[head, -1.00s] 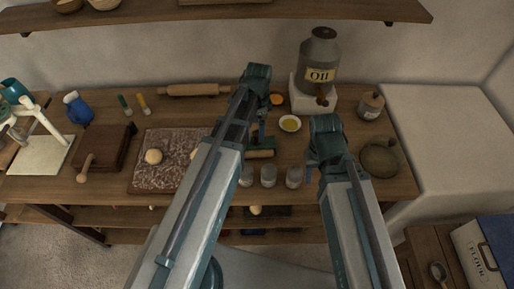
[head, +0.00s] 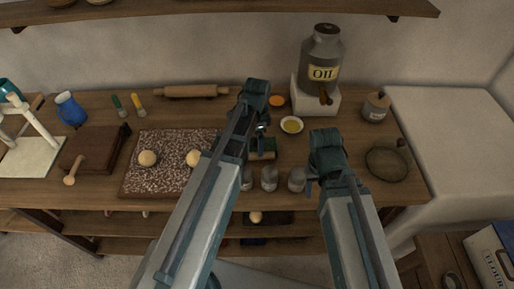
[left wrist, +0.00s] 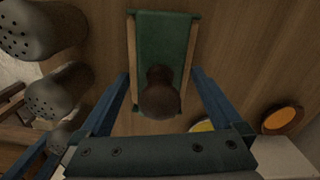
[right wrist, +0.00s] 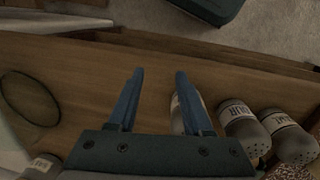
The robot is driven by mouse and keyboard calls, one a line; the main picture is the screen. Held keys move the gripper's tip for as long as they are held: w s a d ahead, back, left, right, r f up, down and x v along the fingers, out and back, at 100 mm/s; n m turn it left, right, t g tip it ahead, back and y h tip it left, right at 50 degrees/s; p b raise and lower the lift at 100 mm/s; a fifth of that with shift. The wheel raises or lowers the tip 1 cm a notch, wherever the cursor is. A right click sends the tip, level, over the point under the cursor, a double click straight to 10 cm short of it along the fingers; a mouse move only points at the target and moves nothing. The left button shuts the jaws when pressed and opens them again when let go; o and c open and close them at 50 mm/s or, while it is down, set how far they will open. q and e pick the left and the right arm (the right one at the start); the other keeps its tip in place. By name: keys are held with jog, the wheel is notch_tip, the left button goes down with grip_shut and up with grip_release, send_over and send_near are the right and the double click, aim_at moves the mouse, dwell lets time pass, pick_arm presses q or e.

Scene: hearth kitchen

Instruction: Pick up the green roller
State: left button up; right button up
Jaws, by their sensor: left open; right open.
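The green roller (head: 264,151) lies on the wooden counter (head: 225,113), partly hidden by my left gripper in the head view. In the left wrist view the roller (left wrist: 164,35) shows a green face, wooden strips along its sides and a dark round knob (left wrist: 160,93). My left gripper (head: 258,130) is open above it; in the left wrist view its fingers (left wrist: 160,78) stand on either side of the knob, and I cannot tell whether they touch it. My right gripper (head: 312,186) is open and empty near the counter's front, also in the right wrist view (right wrist: 160,72).
Several grey shakers (head: 269,179) stand just in front of the roller. A yellow bowl (head: 291,125) and the oil can (head: 322,60) are behind it to the right. A speckled board (head: 145,183) with dough balls lies left.

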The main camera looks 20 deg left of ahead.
pick_arm(q)
jog(key=shift+r, duration=0.1)
jog(key=c, duration=1.4)
pick_arm(e)
jog(key=shift+r, duration=0.1)
pick_arm(q)
notch_tip(320, 180, up, 10)
jog(key=p, duration=1)
pick_arm(e)
notch_tip(320, 180, up, 10)
pick_arm(q)
jog(key=shift+a, duration=0.1)
